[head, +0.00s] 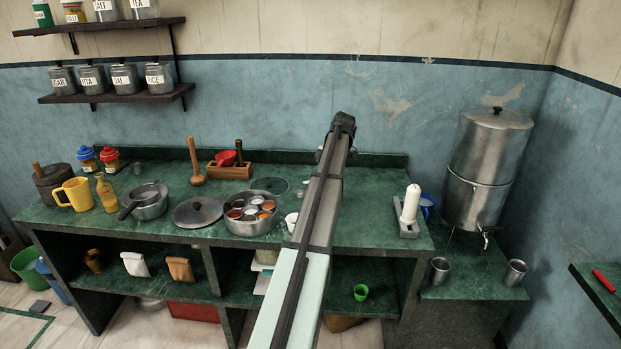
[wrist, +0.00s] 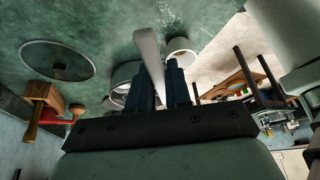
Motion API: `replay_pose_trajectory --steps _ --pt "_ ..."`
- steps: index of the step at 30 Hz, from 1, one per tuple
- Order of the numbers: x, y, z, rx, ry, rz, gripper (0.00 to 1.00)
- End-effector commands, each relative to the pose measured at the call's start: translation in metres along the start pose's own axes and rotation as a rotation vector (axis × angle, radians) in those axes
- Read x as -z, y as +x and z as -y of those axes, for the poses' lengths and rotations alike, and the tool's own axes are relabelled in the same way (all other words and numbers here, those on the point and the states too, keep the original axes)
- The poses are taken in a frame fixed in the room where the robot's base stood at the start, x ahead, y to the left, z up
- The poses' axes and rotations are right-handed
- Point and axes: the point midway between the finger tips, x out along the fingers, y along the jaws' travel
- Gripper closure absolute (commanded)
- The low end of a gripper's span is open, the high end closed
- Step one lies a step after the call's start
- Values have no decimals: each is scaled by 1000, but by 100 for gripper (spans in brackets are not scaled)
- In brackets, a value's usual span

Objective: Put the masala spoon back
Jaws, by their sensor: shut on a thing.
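My gripper (wrist: 161,86) is shut on a slim silvery strip, which looks like the masala spoon (wrist: 150,52), in the wrist view. The spoon sticks out past the dark fingers; its far end is not clearly shown. In the head view my arm hides the gripper and spoon. The open round masala box (head: 251,226) stands on the green counter, with several small cups of coloured spices inside. Its steel lid (head: 198,211) lies to its left. A round metal rim (wrist: 124,76) shows behind the fingers in the wrist view; I cannot tell what it is.
A white cup (head: 291,222) stands right of the box; a white round cup (wrist: 181,50) also shows in the wrist view. A glass lid (head: 270,185) and wooden caddy (head: 228,172) are behind the box. A saucepan (head: 150,203) stands left. Counter right of my arm is mostly clear.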

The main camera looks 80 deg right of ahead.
Motion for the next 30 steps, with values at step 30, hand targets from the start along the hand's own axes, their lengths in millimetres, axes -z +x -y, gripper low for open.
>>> replay_pose_trajectory --steps 30 --pt "-135 -61 -242 -235 475 9 100"
